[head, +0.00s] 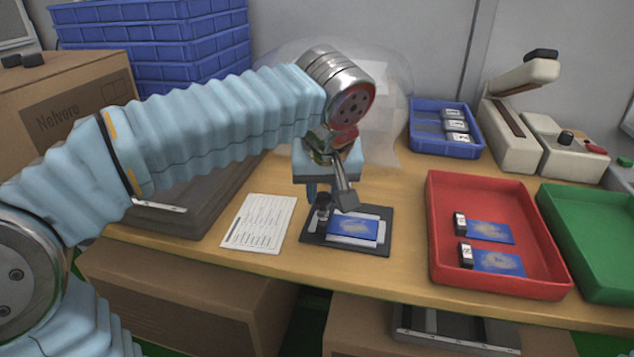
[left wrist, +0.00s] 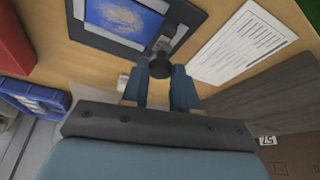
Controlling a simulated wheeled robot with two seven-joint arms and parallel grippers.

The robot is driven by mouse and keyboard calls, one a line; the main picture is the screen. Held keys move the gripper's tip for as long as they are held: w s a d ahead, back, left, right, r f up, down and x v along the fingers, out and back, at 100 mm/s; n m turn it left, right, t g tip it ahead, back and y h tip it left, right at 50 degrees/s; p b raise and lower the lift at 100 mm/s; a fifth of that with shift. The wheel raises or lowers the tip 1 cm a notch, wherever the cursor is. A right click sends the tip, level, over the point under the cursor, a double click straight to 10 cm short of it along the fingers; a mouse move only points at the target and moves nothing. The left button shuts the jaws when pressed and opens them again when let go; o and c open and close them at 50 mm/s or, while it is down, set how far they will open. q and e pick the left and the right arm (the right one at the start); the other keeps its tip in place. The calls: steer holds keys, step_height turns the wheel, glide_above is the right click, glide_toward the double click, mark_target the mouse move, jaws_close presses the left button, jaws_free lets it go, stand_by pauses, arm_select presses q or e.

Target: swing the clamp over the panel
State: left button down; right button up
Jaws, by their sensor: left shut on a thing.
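A blue panel (head: 352,229) with a pale pattern lies on a light plate in a dark fixture (head: 374,249) on the wooden bench. It also shows in the left wrist view (left wrist: 125,18). The clamp's black knob (head: 323,201) stands at the left edge of the fixture, beside the panel. My left gripper (left wrist: 160,80) is down at the fixture, its blue fingers shut on either side of the clamp's knob (left wrist: 160,66). A grey clamp strip (left wrist: 173,42) runs beside the panel, not visibly over it. The wrist hides part of the clamp. My right gripper is out of view.
A printed sheet (head: 259,222) lies left of the fixture. A red tray (head: 549,277) with two panels stands right, a green tray (head: 590,255) beyond it. A blue bin (head: 418,135), a beige machine (head: 510,135) and stacked blue crates (head: 152,45) stand behind.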

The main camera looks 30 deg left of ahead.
arm_select(q)
steer(key=shift+w+d+n+y, duration=0.1)
steer(key=shift+d+n+y, duration=0.2)
steer(key=shift+n, duration=0.2)
steer(key=c, duration=0.9)
jaws_free()
steer(key=shift+o, duration=0.2)
steer(key=p+v, duration=0.2)
steer(key=v, duration=1.1)
steer(key=shift+r, duration=0.4)
